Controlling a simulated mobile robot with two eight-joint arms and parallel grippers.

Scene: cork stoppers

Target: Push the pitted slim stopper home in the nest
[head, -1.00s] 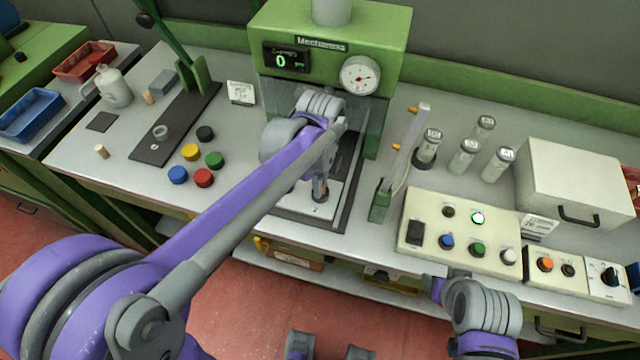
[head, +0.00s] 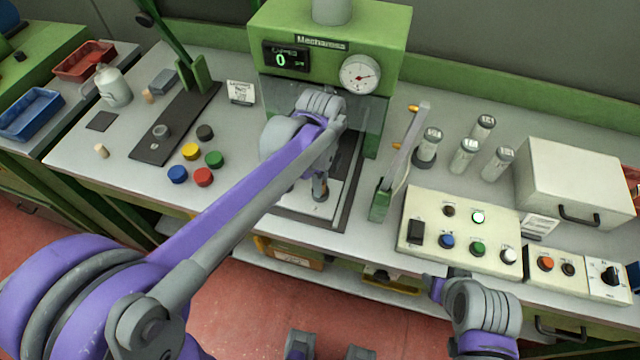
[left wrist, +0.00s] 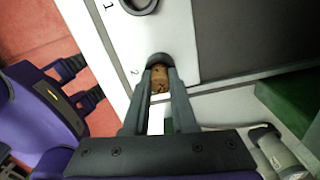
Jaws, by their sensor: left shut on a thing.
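The stopper (left wrist: 158,79), brown cork with dark pits, shows between the fingertips of my left gripper (left wrist: 158,86) in the left wrist view. My left gripper is shut on it. A dark round nest (left wrist: 158,58) beside the printed 2 lies right at the stopper's end; how deep the stopper sits in it I cannot tell. In the head view my left gripper (head: 320,184) points down at the pale plate (head: 293,196) in front of the press, and the fingers hide most of the stopper.
The green press (head: 330,30) with a clear guard stands behind my left gripper. A lever (head: 400,160) rises to its right, beside a button panel (head: 460,232). Several coloured caps (head: 203,177) lie to the left. A second nest (left wrist: 140,4) is beside the printed 1.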

